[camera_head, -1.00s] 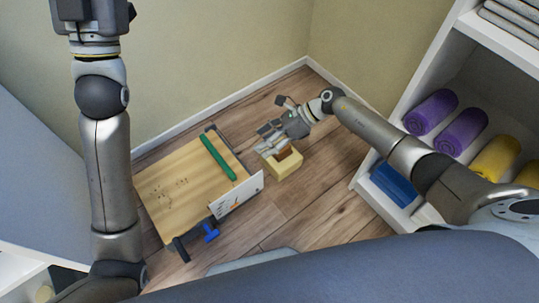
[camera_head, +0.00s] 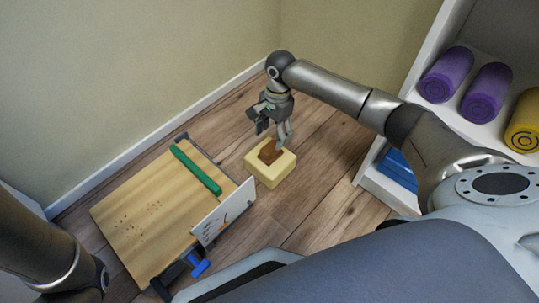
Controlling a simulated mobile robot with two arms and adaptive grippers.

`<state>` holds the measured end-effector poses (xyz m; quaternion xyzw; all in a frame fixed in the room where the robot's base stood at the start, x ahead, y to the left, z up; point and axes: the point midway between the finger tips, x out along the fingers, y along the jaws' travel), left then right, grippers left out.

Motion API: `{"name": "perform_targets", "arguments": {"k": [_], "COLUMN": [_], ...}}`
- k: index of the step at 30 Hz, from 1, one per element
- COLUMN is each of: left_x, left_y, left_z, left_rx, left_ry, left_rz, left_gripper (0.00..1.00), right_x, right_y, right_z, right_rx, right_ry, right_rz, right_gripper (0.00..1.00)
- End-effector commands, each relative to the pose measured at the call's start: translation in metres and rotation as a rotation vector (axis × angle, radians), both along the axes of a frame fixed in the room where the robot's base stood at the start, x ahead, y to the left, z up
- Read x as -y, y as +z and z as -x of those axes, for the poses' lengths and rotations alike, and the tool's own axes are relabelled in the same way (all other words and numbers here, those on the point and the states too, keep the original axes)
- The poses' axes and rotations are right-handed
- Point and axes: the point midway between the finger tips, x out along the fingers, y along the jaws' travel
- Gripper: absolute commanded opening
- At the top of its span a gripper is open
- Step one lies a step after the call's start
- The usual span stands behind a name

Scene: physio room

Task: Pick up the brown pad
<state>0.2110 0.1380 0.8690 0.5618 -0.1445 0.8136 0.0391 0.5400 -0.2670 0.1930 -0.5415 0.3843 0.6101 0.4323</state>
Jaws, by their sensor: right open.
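The brown pad (camera_head: 268,153) is a small brown piece on top of a pale yellow block (camera_head: 265,174) on the wooden floor. My right gripper (camera_head: 273,134) is open and points down just above the pad. One finger overlaps the pad's right edge in the picture; I cannot tell whether it touches. The far side of the pad is partly hidden by the fingers. My left arm shows only at the lower left, and its gripper is out of the picture.
A low wooden board (camera_head: 145,215) with a green bar (camera_head: 195,168), a white printed card (camera_head: 222,212) and a blue clamp (camera_head: 199,265) lies left of the block. A white shelf (camera_head: 376,188) with purple rolls (camera_head: 447,74) stands right. Floor right of the block is clear.

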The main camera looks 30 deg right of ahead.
Motion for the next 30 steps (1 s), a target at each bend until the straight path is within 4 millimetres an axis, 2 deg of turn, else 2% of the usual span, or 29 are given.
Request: {"name": "perform_targets", "arguments": {"k": [1, 8, 20, 30], "left_x": [0.000, 0.000, 0.000, 0.000], "left_y": [-0.010, -0.017, -0.060, -0.061], "left_z": [0.000, -0.001, -0.001, -0.001], "left_rx": [-0.001, -0.002, -0.001, -0.002], "left_ry": [0.000, 0.000, 0.000, 0.000], "left_rz": [0.000, 0.000, 0.000, 0.000], "left_gripper": [0.40, 0.40, 0.40, 0.40], "right_x": [-0.002, -0.003, -0.006, -0.006], "right_y": [-0.013, -0.023, -0.066, -0.069], "right_z": [0.001, 0.000, 0.000, 0.000], "right_rx": [-0.001, 0.001, 0.000, 0.000], "right_ry": [0.000, -0.001, -0.001, -0.002], "right_rz": [-0.003, -0.003, -0.004, -0.002], "right_gripper": [0.61, 0.61, 0.61, 0.61]}}
